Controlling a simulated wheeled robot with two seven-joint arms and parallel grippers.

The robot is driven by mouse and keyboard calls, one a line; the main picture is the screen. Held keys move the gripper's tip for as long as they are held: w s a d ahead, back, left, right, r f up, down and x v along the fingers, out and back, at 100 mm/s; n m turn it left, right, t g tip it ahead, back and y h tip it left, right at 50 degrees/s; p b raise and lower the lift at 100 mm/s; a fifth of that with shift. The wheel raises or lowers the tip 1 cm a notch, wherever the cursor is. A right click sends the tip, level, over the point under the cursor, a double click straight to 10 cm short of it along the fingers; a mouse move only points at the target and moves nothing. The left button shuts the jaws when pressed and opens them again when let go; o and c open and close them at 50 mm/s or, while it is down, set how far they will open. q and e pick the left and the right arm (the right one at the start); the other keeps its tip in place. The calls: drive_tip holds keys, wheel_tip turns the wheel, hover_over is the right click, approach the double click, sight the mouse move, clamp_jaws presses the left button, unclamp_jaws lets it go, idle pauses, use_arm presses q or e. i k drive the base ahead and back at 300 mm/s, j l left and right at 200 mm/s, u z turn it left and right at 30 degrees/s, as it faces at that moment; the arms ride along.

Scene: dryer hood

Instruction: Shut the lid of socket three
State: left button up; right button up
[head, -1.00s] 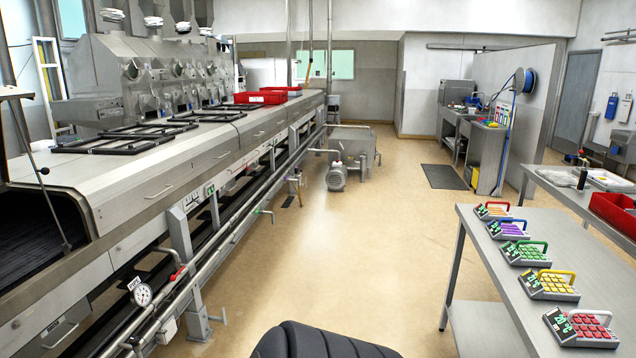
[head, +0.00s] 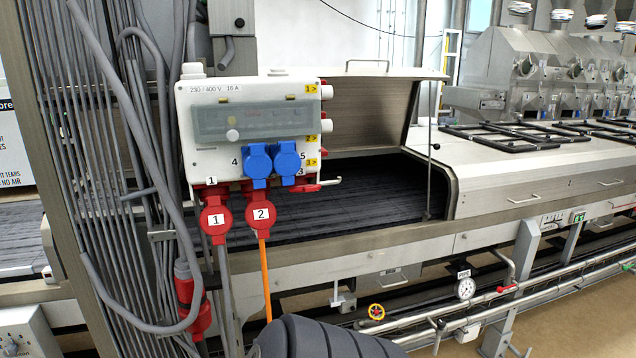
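A white socket box (head: 190,130) hangs at the left of the machine in the head view. Socket three (head: 305,188) is the small red one at the lower right, beside the label 3. A red and pale part sticks out from it to the right, apparently its lid swung open; its exact angle is too small to tell. Plugs marked 1 (head: 215,219) and 2 (head: 260,214) hang below the box to its left. Neither gripper is in view.
Thick grey cables (head: 110,180) run down the left side. Behind the box is a dryer with an open hood (head: 365,105) and a dark conveyor belt (head: 350,195).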

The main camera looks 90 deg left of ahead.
sight(303, 188)
drive_tip(key=k+j+u, duration=0.15)
drive_tip(key=u, duration=1.9)
drive_tip(key=j+u, duration=0.4)
drive_tip(key=i+l, duration=0.05)
